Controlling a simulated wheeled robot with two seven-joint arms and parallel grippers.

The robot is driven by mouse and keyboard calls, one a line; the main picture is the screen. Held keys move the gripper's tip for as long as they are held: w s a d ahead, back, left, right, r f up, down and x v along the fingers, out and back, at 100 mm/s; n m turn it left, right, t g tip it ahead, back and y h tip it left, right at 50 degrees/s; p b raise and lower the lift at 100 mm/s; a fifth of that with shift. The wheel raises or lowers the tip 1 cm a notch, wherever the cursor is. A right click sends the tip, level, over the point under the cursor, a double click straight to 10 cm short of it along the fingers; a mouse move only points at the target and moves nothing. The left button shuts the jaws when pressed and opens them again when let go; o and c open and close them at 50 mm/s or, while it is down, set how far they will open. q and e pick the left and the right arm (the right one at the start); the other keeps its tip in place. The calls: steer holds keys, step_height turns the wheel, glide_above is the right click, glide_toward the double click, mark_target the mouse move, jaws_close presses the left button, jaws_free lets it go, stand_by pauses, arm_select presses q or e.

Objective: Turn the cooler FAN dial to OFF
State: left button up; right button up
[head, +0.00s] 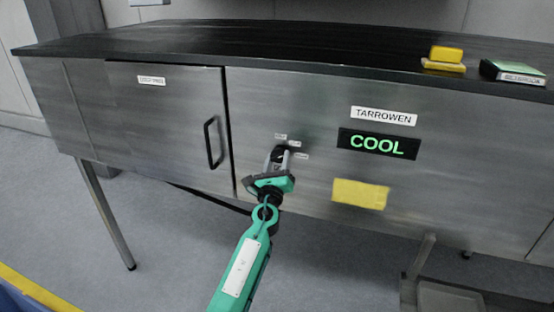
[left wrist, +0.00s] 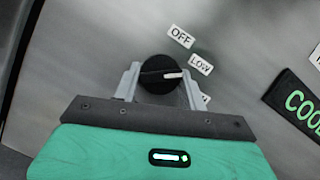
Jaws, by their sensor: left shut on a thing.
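The black FAN dial (left wrist: 158,76) sits on the steel front panel, and it also shows in the head view (head: 279,152). Its white pointer mark is turned towards the right in the left wrist view, just below the LOW label (left wrist: 200,64). The OFF label (left wrist: 181,36) is above and to the right of the dial. A third label at the lower right is partly hidden by a finger. My left gripper (left wrist: 160,84) is shut on the dial, with one finger on each side; it also shows in the head view (head: 279,160). My right gripper is not in view.
A door handle (head: 212,142) stands out to the left. Yellow blocks (head: 445,58) and a green-edged box (head: 512,72) lie on top.

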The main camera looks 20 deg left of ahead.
arm_select(q)
steer(key=n+g+y, duration=0.1)
steer(key=n, duration=0.2)
steer(key=n+g+y+p, duration=0.1)
steer(key=n+y, duration=0.1)
steer(key=n, duration=0.2)
steer(key=shift+d+r+n, duration=0.15)
steer(key=shift+n, duration=0.15)
steer(key=n+g, duration=0.1)
steer(key=n, duration=0.1)
steer(key=n+g+p, duration=0.1)
steer(key=n, duration=0.2)
steer(key=shift+y, duration=0.4)
steer(key=shift+n, duration=0.3)
steer(key=o, duration=1)
